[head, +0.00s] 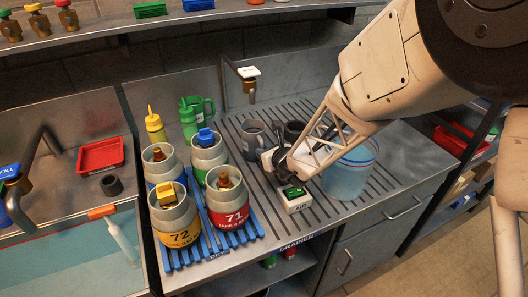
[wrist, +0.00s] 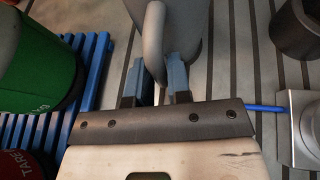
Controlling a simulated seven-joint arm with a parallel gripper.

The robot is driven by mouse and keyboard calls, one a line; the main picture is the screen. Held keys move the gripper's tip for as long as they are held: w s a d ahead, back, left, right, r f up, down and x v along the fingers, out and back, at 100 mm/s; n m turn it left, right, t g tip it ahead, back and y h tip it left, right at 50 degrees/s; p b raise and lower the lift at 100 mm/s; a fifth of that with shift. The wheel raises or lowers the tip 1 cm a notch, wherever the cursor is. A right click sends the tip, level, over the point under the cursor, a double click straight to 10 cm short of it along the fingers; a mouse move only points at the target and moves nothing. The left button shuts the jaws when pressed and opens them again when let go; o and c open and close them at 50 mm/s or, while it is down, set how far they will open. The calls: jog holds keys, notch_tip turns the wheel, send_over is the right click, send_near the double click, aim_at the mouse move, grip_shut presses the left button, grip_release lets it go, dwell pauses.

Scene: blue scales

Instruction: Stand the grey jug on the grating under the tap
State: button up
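The grey jug (head: 254,137) stands upright on the slotted grating (head: 345,208), a little in front of the tap (head: 236,74). In the wrist view the jug (wrist: 184,28) is at the top, with its handle (wrist: 153,42) pointing toward my gripper. My gripper (head: 272,168) is low over the grating, just in front of the jug. In the wrist view the two blue-grey fingers of my gripper (wrist: 155,80) are apart, with the lower handle between them. A gap seems to show beside the handle; firm contact cannot be made out.
A dark mug (head: 293,131) stands right of the jug. A blue tub (head: 346,178) is partly behind my arm. A white box marked AIR (head: 295,201) sits in front. Several labelled crocks, including the red 71 (head: 228,207), stand on a blue rack (head: 203,238) at left.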

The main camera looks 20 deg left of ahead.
jog(key=o, duration=0.4)
jog(key=shift+r, duration=0.25)
jog(key=shift+v, duration=6)
jog(key=shift+f, duration=0.1)
